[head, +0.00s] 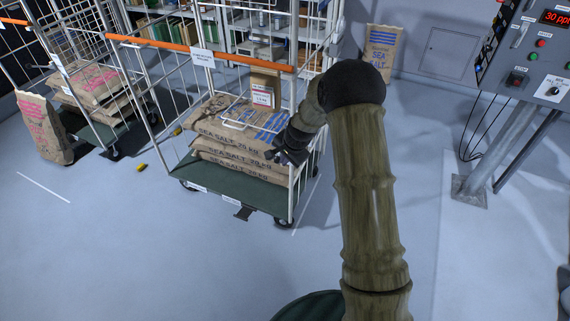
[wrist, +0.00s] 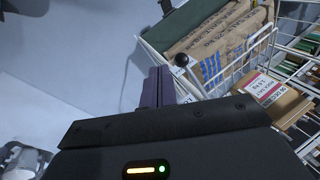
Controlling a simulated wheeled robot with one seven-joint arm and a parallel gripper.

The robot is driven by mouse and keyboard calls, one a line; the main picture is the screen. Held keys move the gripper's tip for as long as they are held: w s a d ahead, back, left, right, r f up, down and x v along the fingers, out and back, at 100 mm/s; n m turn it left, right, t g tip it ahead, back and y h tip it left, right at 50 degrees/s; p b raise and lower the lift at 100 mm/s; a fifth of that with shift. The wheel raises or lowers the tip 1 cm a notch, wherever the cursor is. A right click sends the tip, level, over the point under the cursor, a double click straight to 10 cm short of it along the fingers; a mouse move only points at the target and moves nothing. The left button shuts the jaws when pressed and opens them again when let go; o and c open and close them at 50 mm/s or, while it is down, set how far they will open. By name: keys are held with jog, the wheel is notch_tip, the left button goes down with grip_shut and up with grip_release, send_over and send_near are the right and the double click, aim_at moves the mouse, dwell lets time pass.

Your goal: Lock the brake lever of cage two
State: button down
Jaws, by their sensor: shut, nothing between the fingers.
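A wire roll cage (head: 204,188) with an orange top bar stands in the middle of the head view; its label is too small to read, so I cannot confirm that it is cage two. A dark pedal-like lever (head: 243,213) sticks out low at the front edge of its green deck. A small dark part (wrist: 166,6) at the deck edge in the wrist view may be the same lever. My gripper (head: 281,157) is beside the stacked sacks, above and right of the lever and apart from it. Its fingers (wrist: 155,88) are together and empty in the wrist view.
Salt sacks (head: 225,165) and a small carton (head: 264,90) load the middle cage. Another loaded cage (head: 90,75) stands left, with a sack (head: 43,128) on the floor beside it. A control panel (head: 530,50) stands right. Floor in front of the middle cage is clear.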

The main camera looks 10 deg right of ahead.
jog(key=s, duration=0.1)
jog(key=s+r, duration=0.2)
jog(key=shift+s+a+r+b, duration=0.2)
jog(key=shift+s+a+b, duration=0.1)
jog(key=shift+s+b, duration=0.1)
jog(key=s+d+r+n, duration=0.2)
jog(key=s+r+n, duration=0.1)
jog(key=s, duration=0.5)
jog(key=s+d+r+n+g+h, duration=0.1)
jog(key=s+d+r+n, duration=0.1)
jog(key=s, duration=0.7)
jog(key=s+d+r+n+h, duration=0.1)
jog(key=s+r+n, duration=0.3)
jog(key=s, duration=0.5)
jog(key=shift+s+d+r+n+g, duration=0.15)
jog(key=shift+d+r+n+g, duration=0.2)
jog(key=shift+d+r, duration=0.2)
